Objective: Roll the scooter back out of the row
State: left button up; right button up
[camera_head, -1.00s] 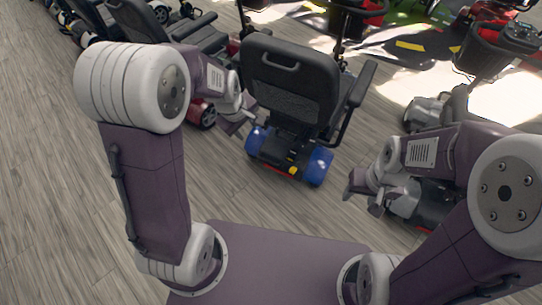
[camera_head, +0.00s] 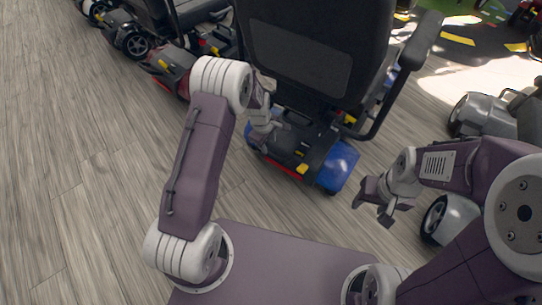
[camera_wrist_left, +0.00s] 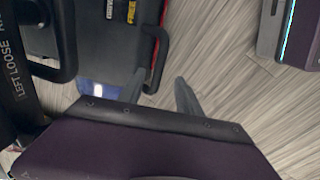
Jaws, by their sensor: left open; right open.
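The scooter directly ahead has a black seat (camera_head: 305,55) with its back towards me, a black rear deck with a red lower edge, and a blue rear wheel cover (camera_head: 338,166) at right. My left gripper (camera_head: 276,126) is open over the left part of the rear deck, below the seat; contact cannot be told. In the left wrist view, its grey fingers (camera_wrist_left: 162,93) are apart, beside a black loop-shaped bar (camera_wrist_left: 158,55) on the scooter. My right gripper (camera_head: 374,204) is open and empty, to the right of the scooter's rear and apart from it.
Another scooter (camera_head: 172,70) stands close on the left, with more beyond it. A grey-and-black scooter (camera_head: 482,112) stands on the right, with a wheel (camera_head: 434,215) near my right arm. The wooden floor (camera_head: 80,170) is clear at left.

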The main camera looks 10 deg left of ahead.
aim_at(271, 154)
pick_arm(q)
jog(key=f+b, duration=0.2)
jog(key=w+f+b, duration=0.1)
jog(key=f, duration=0.2)
jog(key=f+b, duration=0.2)
jog(key=f, duration=0.1)
jog(key=shift+w+d+f+b, duration=0.25)
jog(key=shift+b, duration=0.05)
grip_shut()
dwell(0.9)
